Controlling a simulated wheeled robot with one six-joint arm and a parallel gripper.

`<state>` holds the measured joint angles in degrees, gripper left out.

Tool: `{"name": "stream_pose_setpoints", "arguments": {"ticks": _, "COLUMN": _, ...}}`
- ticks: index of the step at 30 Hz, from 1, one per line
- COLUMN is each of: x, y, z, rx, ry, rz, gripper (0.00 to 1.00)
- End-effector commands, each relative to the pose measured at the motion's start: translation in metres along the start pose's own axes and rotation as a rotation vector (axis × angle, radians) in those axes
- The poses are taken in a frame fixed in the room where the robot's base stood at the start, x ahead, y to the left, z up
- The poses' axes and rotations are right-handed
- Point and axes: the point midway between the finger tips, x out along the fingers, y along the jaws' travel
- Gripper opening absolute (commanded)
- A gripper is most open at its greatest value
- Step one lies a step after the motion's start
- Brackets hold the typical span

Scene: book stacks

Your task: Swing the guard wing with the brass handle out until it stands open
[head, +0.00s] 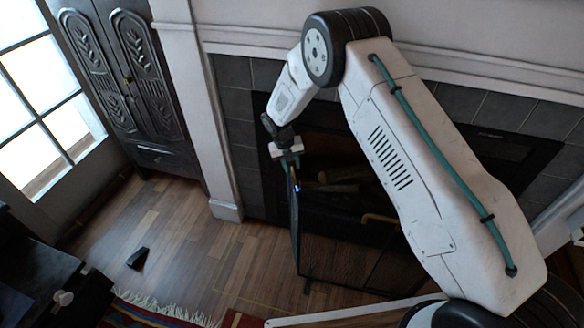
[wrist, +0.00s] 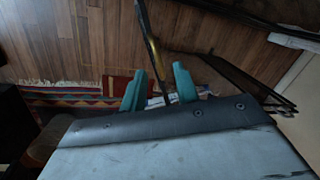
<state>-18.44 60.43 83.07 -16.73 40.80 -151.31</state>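The dark mesh fire guard (head: 345,268) stands in front of the fireplace. One wing (head: 296,235) shows nearly edge-on at its left, as a thin dark upright panel. My gripper (head: 290,160) is at the top of this wing. In the wrist view its teal fingers (wrist: 160,84) are apart, with the wing's dark bar (wrist: 168,84) between them. A narrow brass-coloured strip (wrist: 153,50) shows on that bar; I cannot tell if it is the handle. A bent brass-coloured bar (head: 380,218) also shows before the firebox, partly behind my arm.
Logs (head: 338,184) lie in the firebox. A dark carved cabinet (head: 125,80) stands by the window at the left. A small black wedge (head: 138,258) and a fringed red rug (head: 150,312) are on the floor.

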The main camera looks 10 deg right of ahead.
Motion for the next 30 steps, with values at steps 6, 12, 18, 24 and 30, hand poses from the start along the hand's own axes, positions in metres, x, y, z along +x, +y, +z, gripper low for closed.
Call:
{"name": "stream_pose_setpoints", "arguments": {"ticks": 6, "x": -0.040, "y": 0.000, "z": 0.000, "rx": 0.000, "ry": -0.003, "rz": 0.001, "gripper": 0.31}}
{"name": "stream_pose_setpoints", "arguments": {"ticks": 12, "x": -0.059, "y": 0.000, "z": 0.000, "rx": 0.001, "ry": -0.001, "rz": 0.001, "gripper": 0.31}}
{"name": "stream_pose_setpoints", "arguments": {"ticks": 18, "x": -0.061, "y": 0.000, "z": 0.000, "rx": 0.001, "ry": 0.000, "rz": 0.000, "gripper": 0.31}}
{"name": "stream_pose_setpoints", "arguments": {"ticks": 24, "x": -0.061, "y": 0.000, "z": 0.000, "rx": 0.000, "ry": 0.000, "rz": 0.000, "gripper": 0.31}}
{"name": "stream_pose_setpoints", "arguments": {"ticks": 30, "x": -0.061, "y": 0.000, "z": 0.000, "rx": 0.000, "ry": 0.000, "rz": 0.000, "gripper": 0.31}}
